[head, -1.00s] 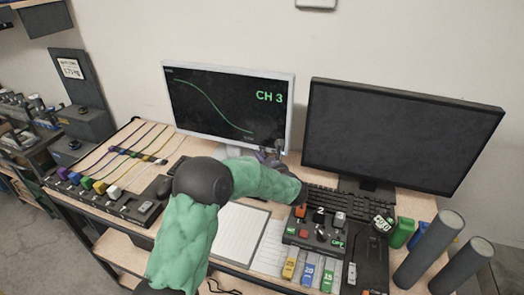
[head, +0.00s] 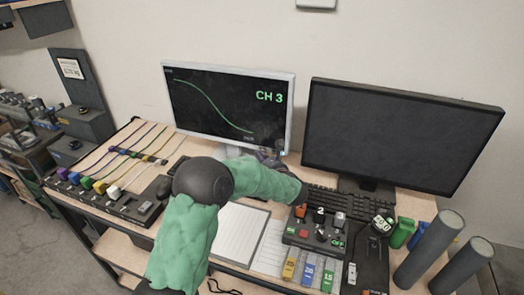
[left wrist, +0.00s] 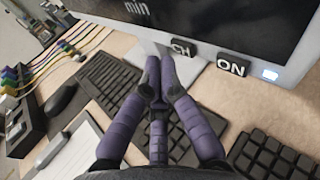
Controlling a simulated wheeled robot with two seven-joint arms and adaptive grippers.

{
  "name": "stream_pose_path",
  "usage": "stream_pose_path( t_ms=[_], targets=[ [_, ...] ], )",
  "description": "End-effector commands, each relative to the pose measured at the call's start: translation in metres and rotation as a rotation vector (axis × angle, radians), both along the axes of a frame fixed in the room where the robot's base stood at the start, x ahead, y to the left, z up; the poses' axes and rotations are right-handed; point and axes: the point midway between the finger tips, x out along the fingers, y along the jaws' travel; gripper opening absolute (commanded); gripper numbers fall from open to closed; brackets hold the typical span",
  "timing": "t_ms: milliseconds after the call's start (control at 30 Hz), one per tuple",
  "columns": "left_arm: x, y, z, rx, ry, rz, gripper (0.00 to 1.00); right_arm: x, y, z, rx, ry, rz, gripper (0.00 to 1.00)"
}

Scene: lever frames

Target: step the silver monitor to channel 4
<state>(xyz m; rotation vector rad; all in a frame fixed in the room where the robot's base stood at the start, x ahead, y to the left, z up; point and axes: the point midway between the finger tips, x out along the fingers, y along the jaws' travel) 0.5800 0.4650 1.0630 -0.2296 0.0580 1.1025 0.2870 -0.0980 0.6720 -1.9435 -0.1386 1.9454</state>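The silver monitor (head: 229,108) stands at the back of the bench and its screen reads CH 3 beside a falling green curve. In the left wrist view its lower frame (left wrist: 225,45) carries a dark CH tag (left wrist: 182,48), an ON tag (left wrist: 232,66) and a small lit spot (left wrist: 270,74). My left gripper (head: 270,157) is at the monitor's lower right edge. In the left wrist view its purple fingers (left wrist: 160,75) are together, with nothing visible between them, just below the CH tag. I cannot tell whether they touch the frame. My right gripper is not in view.
A dark monitor (head: 400,132) stands to the right. Keyboards (left wrist: 120,85) lie under the left gripper. A black control box (head: 315,232) with coloured buttons stands at front right, near two grey cylinders (head: 430,248). Coloured cables (head: 130,150) lie at the left.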

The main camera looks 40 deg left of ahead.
Motion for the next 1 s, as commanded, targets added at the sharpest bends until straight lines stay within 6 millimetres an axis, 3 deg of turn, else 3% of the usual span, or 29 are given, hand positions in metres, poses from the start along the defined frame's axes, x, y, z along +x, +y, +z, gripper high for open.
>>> stream_pose_path(
  t_ms=[1000],
  targets=[
    [0.011,0.003,0.000,0.000,0.000,0.000,0.00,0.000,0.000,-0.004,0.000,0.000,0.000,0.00]
  ],
)
